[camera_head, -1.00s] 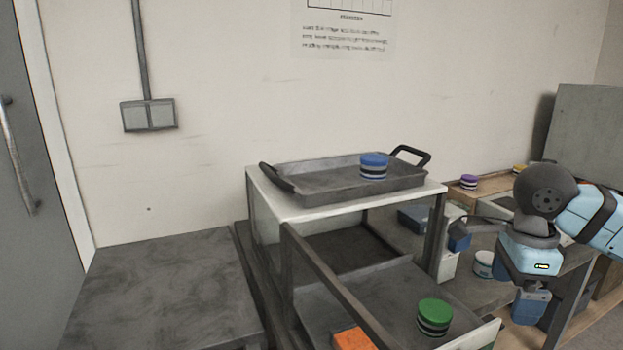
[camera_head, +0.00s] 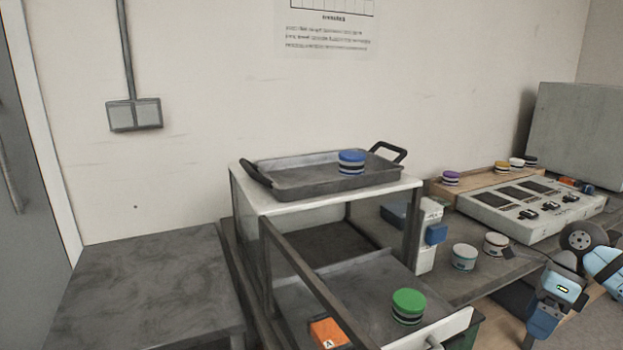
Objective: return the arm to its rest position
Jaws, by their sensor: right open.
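My right arm comes in from the right edge. Its gripper (camera_head: 527,257) is in the lower right, over the front of the bench, its dark fingers pointing left. It is open, and I see nothing held in it. It is apart from the two pale round tins on the bench. My left gripper is not in view.
A grey tray (camera_head: 309,182) with a blue-lidded tin (camera_head: 351,162) sits on the white-topped frame. Below are a green-lidded tin (camera_head: 407,306) and an orange block (camera_head: 328,333). A control panel (camera_head: 535,207) stands behind my right gripper. The left table (camera_head: 150,290) is bare.

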